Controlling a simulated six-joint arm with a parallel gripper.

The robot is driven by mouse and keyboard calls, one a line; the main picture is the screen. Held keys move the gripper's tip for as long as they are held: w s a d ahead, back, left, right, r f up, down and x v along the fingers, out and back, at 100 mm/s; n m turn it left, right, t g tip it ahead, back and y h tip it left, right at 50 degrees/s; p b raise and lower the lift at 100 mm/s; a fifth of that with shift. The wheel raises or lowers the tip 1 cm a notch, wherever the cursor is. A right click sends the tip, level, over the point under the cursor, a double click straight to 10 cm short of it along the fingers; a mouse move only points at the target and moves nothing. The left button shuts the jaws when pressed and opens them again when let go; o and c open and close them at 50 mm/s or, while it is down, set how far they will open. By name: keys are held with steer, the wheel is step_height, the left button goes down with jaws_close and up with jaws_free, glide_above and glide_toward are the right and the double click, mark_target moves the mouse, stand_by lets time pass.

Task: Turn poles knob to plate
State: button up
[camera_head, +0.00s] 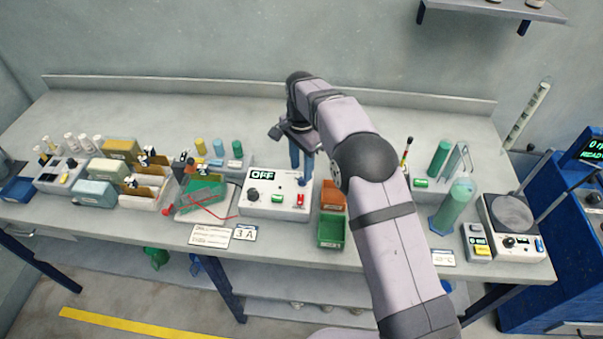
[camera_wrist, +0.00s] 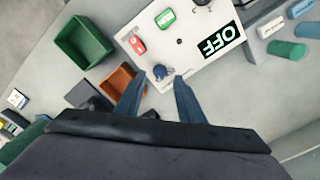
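The control box (camera_head: 268,213) is white and shows OFF on its display (camera_head: 263,174). The box also shows in the wrist view (camera_wrist: 190,68). A small dark blue round knob (camera_wrist: 161,71) sits on its top, at the back right corner as seen from the head. In the head view my gripper hides this knob. My gripper (camera_head: 301,172) points down over that corner. In the wrist view its two blue fingers (camera_wrist: 158,90) are apart, with the knob just ahead of and between the tips. I cannot tell whether they touch it. No label for the poles is readable.
The box also carries a red switch (camera_head: 300,201), a green indicator (camera_head: 277,199) and a black knob (camera_head: 253,194). An orange bin (camera_head: 333,196) and a green bin (camera_head: 331,231) stand close on its right. Tubes (camera_head: 237,149) stand behind left.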

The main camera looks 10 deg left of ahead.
mark_target(301, 179)
steer(key=shift+f+p, duration=0.65)
steer(key=shift+f, duration=1.4)
jaws_close()
